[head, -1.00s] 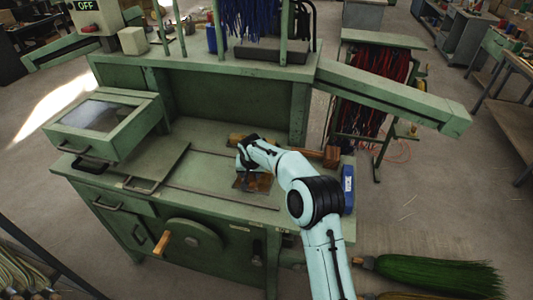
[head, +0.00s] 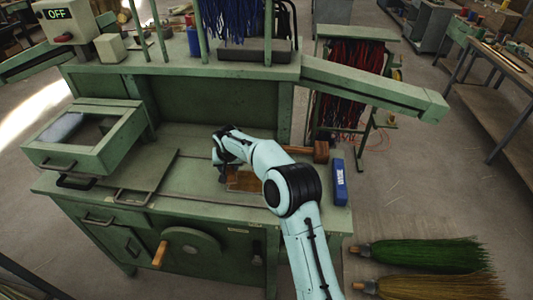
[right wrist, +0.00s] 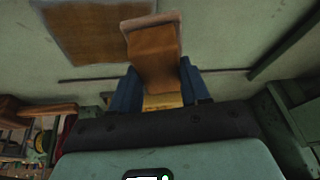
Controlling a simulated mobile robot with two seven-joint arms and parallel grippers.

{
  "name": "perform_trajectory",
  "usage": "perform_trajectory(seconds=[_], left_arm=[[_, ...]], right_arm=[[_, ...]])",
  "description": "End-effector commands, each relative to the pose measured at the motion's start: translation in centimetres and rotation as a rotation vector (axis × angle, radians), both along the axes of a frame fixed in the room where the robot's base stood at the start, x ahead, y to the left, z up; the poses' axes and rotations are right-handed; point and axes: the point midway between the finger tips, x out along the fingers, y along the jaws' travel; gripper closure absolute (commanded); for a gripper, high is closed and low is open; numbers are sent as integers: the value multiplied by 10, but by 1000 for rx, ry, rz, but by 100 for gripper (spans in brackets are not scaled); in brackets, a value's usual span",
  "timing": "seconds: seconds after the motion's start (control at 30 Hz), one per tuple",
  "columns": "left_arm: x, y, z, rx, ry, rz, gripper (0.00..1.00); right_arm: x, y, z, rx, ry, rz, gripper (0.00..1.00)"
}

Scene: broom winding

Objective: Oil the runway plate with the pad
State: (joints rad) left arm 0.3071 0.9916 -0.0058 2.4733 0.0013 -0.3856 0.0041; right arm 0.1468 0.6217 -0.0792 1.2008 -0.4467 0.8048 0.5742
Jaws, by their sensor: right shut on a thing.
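The runway plate (head: 245,181) is a flat brown rectangle on the green bench top. It also shows in the right wrist view (right wrist: 95,32), at the upper left. My right gripper (head: 221,168) is just left of the plate in the head view. In the right wrist view its dark blue fingers (right wrist: 158,88) are shut on the brown pad (right wrist: 152,52), which has a paler far edge. A yellowish part shows between the fingers. I cannot tell whether the pad touches the bench. My left gripper is out of view.
A blue box (head: 339,182) with white lettering stands at the bench's right end, near a brown wooden block (head: 321,152). A green drawer box (head: 85,138) stands at the left. A handwheel (head: 190,248) is on the front. Brooms (head: 425,254) lie at the lower right.

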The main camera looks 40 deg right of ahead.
Motion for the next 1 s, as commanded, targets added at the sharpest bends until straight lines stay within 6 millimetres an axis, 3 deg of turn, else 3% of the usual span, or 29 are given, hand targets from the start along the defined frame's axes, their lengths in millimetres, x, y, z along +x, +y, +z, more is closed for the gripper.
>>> perform_trajectory(seconds=[0.2, 0.4, 1.0], left_arm=[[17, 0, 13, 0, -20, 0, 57], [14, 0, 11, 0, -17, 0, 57], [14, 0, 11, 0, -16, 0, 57]], right_arm=[[5, -3, 25, 0, -5, 3, 92], [-3, -4, 37, 0, -3, 3, 92], [-6, -5, 45, 0, -1, 4, 92]])
